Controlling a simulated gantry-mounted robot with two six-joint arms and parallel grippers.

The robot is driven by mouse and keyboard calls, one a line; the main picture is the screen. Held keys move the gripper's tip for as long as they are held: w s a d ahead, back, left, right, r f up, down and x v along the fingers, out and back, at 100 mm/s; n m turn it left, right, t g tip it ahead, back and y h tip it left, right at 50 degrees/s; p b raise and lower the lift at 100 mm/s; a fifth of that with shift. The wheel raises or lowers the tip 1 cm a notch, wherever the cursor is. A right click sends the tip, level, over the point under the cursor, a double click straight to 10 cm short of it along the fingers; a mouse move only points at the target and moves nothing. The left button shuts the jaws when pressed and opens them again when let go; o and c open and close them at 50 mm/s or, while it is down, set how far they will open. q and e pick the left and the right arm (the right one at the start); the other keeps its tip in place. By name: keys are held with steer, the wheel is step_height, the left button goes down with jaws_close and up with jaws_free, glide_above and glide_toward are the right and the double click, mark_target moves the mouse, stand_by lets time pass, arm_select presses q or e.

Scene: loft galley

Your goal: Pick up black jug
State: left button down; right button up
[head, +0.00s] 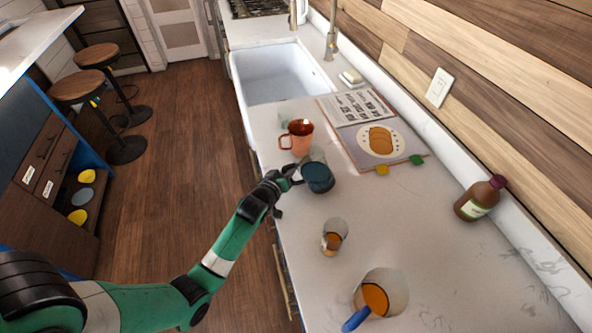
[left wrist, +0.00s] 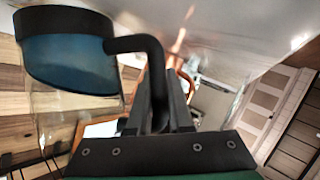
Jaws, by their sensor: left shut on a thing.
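The black jug (head: 318,178) is a dark, rounded vessel over the counter, just in front of an orange mug (head: 297,138). In the left wrist view the jug (left wrist: 68,62) shows a dark rim, a bluish surface and a thick black handle. My left gripper (head: 291,174) is at the jug's left side. In the left wrist view my left gripper (left wrist: 163,95) is shut on the handle. I cannot tell whether the jug's base touches the counter. My right gripper is not in view.
A small glass (head: 334,236) and a larger one with a blue handle (head: 382,292) stand nearer on the counter (head: 440,270). A brown bottle (head: 480,199) is at right. An open book (head: 372,130) lies behind the jug. The sink (head: 275,75) is beyond.

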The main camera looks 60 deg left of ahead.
arm_select(q)
step_height(320, 180, up, 28)
steer(key=p, duration=1.8)
